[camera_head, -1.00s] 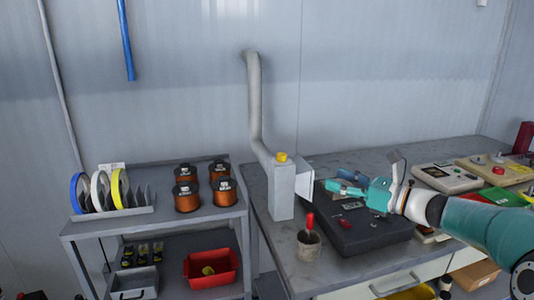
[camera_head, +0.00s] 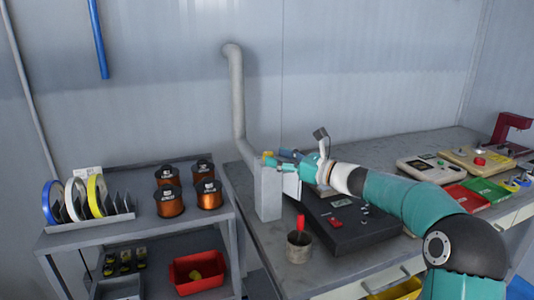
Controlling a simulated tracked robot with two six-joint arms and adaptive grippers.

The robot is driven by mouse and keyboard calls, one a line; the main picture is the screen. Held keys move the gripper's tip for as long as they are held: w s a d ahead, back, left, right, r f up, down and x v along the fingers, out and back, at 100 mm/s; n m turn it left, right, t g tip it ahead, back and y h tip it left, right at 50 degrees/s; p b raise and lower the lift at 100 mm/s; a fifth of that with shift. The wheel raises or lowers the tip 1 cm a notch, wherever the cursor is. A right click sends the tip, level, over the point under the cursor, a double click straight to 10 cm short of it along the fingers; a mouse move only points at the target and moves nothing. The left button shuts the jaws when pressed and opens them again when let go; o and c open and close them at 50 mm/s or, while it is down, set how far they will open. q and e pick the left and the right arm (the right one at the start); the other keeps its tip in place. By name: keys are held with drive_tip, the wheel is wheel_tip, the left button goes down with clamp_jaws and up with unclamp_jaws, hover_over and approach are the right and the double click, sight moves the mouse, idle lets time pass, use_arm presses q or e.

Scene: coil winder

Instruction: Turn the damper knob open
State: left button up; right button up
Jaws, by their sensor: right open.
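The fingers are open and partly cover the knob. I cannot tell whether they touch it. My left gripper is not in view.
A black device (camera_head: 350,230) lies on the workbench under my right arm. A cup with a red-handled tool (camera_head: 299,245) stands in front of the box. A cart (camera_head: 90,239) with copper spools (camera_head: 168,200) stands at the left.

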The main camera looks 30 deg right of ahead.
sight(272, 156)
drive_tip(key=shift+x, duration=2.1)
drive_tip(key=shift+c, duration=0.2)
clamp_jaws()
